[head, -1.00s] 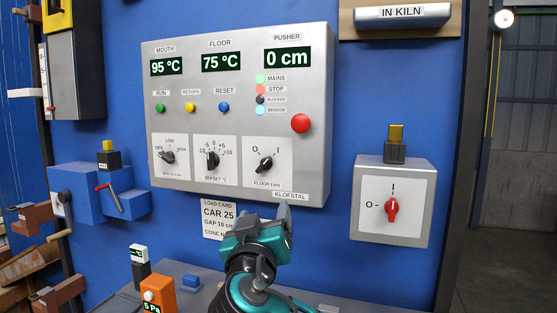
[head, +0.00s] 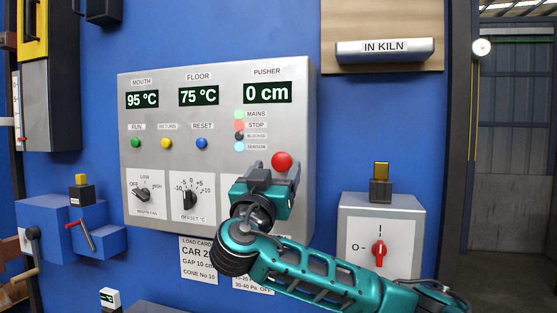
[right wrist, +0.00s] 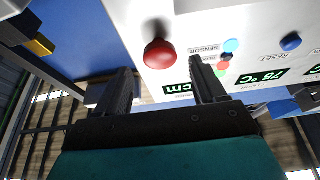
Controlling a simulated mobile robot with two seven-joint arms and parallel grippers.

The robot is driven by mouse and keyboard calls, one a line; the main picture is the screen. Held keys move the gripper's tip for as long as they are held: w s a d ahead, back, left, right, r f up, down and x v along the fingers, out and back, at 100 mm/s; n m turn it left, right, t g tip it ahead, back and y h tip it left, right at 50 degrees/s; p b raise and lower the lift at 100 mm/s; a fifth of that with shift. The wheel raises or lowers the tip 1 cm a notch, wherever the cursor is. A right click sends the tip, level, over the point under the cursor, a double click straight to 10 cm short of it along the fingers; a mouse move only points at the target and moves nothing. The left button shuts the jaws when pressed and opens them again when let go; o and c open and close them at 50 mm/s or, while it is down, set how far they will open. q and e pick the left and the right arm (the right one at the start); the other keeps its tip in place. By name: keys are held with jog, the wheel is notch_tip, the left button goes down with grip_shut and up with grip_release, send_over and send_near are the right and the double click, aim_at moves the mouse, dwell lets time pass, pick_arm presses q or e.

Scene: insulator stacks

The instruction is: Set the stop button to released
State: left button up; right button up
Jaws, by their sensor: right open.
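The stop button is a red mushroom head (head: 282,161) at the right side of the grey control panel (head: 220,80). It also shows in the right wrist view (right wrist: 159,54), standing off the panel face, ahead of and between the two fingers. My right gripper (head: 271,172) is open and empty, in front of the panel just below and left of the button in the head view. In the right wrist view the fingers (right wrist: 160,82) point toward the panel, apart from the button. The floor fan knob is hidden behind my right gripper. My left gripper is not in view.
A red rotary switch (head: 378,254) on a grey box stands at the lower right, with a yellow-topped black block (head: 380,183) above it. Blue boxes with a red lever (head: 80,232) are at the left. An IN KILN sign (head: 385,50) hangs upper right.

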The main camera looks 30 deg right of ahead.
aim_at(283, 161)
jog(key=shift+x, duration=1.45)
jog(key=shift+c, duration=0.2)
grip_shut()
